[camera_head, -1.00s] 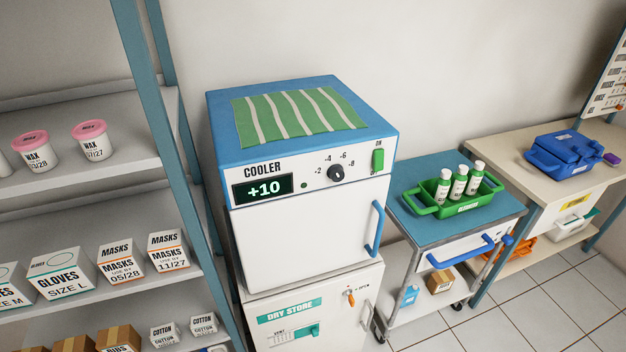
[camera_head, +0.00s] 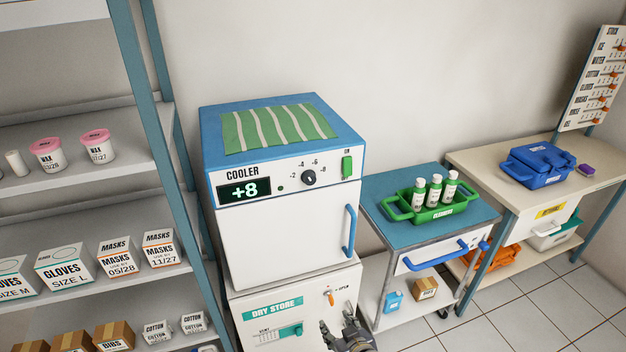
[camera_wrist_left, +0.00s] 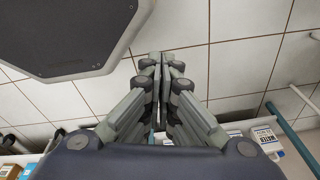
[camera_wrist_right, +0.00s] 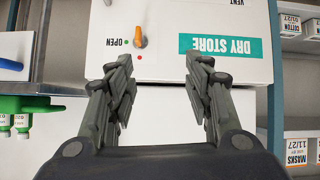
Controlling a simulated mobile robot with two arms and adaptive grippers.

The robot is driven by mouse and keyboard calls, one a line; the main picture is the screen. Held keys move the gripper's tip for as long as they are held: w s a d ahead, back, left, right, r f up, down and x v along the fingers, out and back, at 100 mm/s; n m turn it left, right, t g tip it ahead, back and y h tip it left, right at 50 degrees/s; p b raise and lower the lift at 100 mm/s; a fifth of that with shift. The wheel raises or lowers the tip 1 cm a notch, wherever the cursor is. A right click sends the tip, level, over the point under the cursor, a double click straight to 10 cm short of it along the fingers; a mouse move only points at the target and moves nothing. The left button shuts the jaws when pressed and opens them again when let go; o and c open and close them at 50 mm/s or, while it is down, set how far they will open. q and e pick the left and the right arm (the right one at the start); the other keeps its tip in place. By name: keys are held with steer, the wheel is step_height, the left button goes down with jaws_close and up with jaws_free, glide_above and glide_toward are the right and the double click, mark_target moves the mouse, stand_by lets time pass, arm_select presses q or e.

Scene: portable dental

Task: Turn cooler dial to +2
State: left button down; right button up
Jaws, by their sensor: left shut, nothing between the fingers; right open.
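The cooler (camera_head: 285,240) is a white box with a blue top, standing on the dry store cabinet. Its black dial (camera_head: 308,178) sits on the front panel among the marks -2, -4, -6 and -8. The display (camera_head: 243,191) reads +8. My right gripper (camera_head: 340,322) is open and empty, low in front of the dry store, well below the dial; its open fingers also show in the right wrist view (camera_wrist_right: 158,65). My left gripper (camera_wrist_left: 162,58) is shut and empty above the tiled floor, outside the head view.
The dry store (camera_head: 250,328) has an orange knob (camera_head: 330,298). A green switch (camera_head: 346,166) is right of the dial. A blue handle (camera_head: 349,230) sticks out from the cooler door. A shelf rack (camera_head: 165,120) stands left, a trolley (camera_head: 385,190) with a green bottle tray (camera_head: 400,205) right.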

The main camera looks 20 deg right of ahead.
steer(key=w+r+t, duration=0.2)
steer(key=w+r, duration=0.2)
steer(key=r, duration=0.6)
steer(key=m+t+p, duration=0.1)
steer(key=t, duration=0.3)
glide_toward(311, 180)
step_height(311, 180, down, 4)
steer(key=s, duration=0.2)
step_height(311, 180, up, 3)
steer(key=t, duration=0.1)
steer(key=w+p, duration=0.3)
steer(key=w, duration=0.5)
steer(key=shift+w+r, duration=0.15)
steer(key=shift+w, duration=0.5)
arm_select(q)
steer(key=s+d+r, duration=0.1)
steer(key=s+r, duration=0.3)
steer(key=shift+s+r+g, duration=0.15)
steer(key=shift+g, duration=0.15)
arm_select(e)
steer(key=shift+w+a, duration=0.1)
steer(key=shift+w, duration=0.45)
arm_select(q)
steer(key=shift+w, duration=0.25)
arm_select(e)
steer(key=c, duration=1)
